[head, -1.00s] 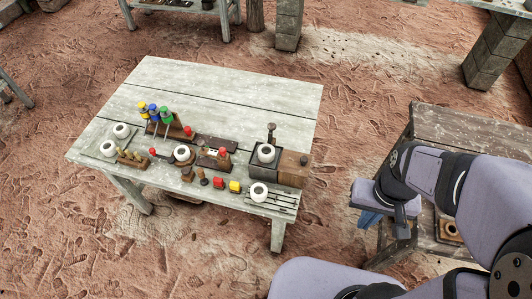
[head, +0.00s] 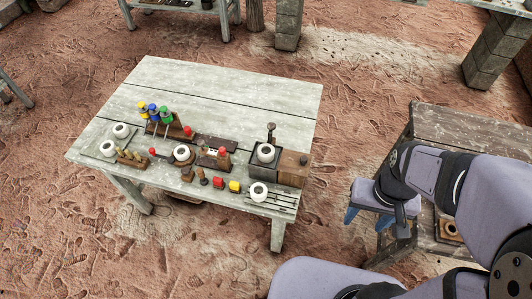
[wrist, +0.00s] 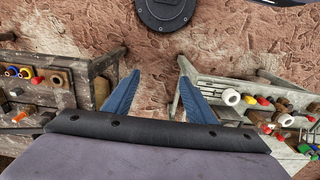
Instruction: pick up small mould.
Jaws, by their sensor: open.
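I cannot tell for sure which thing is the small mould. A wooden block with a round opening (head: 449,230) sits on the brown bench at the right of the head view, partly behind my arm. My gripper (head: 368,217) hangs in the air between the pale table and the brown bench in the head view. Its two blue fingers are spread, with nothing between them. In the wrist view my gripper (wrist: 159,66) is also open and empty, over bare reddish ground. It touches neither bench nor table.
The pale table (head: 220,90) carries white rings, colour-topped tools, a dark box (head: 262,170) and a wooden block (head: 293,170) along its front. Its back half is clear. The brown bench (head: 470,130) is partly hidden by my arm. In the wrist view, several coloured pieces (wrist: 25,73) sit at left.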

